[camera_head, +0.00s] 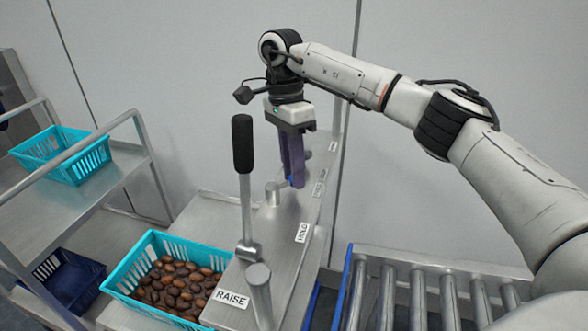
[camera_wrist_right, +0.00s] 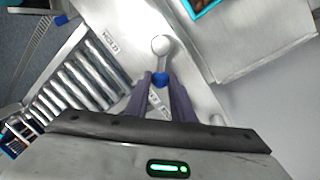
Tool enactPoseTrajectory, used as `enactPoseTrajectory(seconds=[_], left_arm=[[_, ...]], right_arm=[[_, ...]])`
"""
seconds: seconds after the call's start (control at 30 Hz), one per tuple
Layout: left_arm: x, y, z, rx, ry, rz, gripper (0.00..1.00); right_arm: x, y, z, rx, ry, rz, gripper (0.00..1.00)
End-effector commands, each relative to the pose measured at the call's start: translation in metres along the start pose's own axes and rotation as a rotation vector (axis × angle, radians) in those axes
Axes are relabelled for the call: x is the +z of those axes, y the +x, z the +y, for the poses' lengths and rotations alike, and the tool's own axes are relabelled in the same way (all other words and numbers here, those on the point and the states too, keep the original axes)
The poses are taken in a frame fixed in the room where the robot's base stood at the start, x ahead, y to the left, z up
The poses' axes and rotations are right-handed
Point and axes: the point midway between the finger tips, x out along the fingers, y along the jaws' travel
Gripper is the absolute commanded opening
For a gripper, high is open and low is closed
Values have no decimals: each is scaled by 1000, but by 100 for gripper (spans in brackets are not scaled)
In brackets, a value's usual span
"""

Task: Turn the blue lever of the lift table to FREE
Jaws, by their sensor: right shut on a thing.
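My right gripper (camera_head: 295,183) comes down from above on the grey panel of the lift table (camera_head: 284,240). Its two purple fingers are shut on the blue lever (camera_head: 289,182), of which only a small blue part shows. In the right wrist view the blue lever (camera_wrist_right: 160,79) sits between the fingertips (camera_wrist_right: 161,86), beside its round metal pivot (camera_wrist_right: 161,45). The HOLD label (camera_head: 303,232) is nearer the front of the panel; it also shows in the wrist view (camera_wrist_right: 111,41). A label (camera_head: 320,183) further back is too small to read surely. My left gripper is out of view.
A tall black-handled lever (camera_head: 243,145) stands left of the gripper, near the RAISE label (camera_head: 232,298). A turquoise crate (camera_head: 122,279) of dates is below left. A roller conveyor (camera_head: 420,264) lies to the right. A shelf cart (camera_head: 85,190) with another crate stands far left.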

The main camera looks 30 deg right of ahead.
Motion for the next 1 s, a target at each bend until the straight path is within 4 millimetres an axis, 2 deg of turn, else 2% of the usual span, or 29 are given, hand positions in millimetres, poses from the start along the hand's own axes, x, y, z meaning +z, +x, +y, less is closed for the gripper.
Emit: enactPoseTrajectory(seconds=[0.17,0.2,0.3,0.67,0.77,1.0], left_arm=[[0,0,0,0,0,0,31],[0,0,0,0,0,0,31],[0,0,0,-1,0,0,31],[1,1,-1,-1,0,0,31],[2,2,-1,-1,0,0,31],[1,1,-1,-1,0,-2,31]], right_arm=[[0,-2,-1,-7,0,0,0],[0,-2,-1,-7,0,0,23],[0,-2,-1,-6,0,-1,40],[0,-5,-1,-5,1,0,40],[1,-17,-1,-7,1,-1,40],[0,-70,0,-8,3,1,40]])
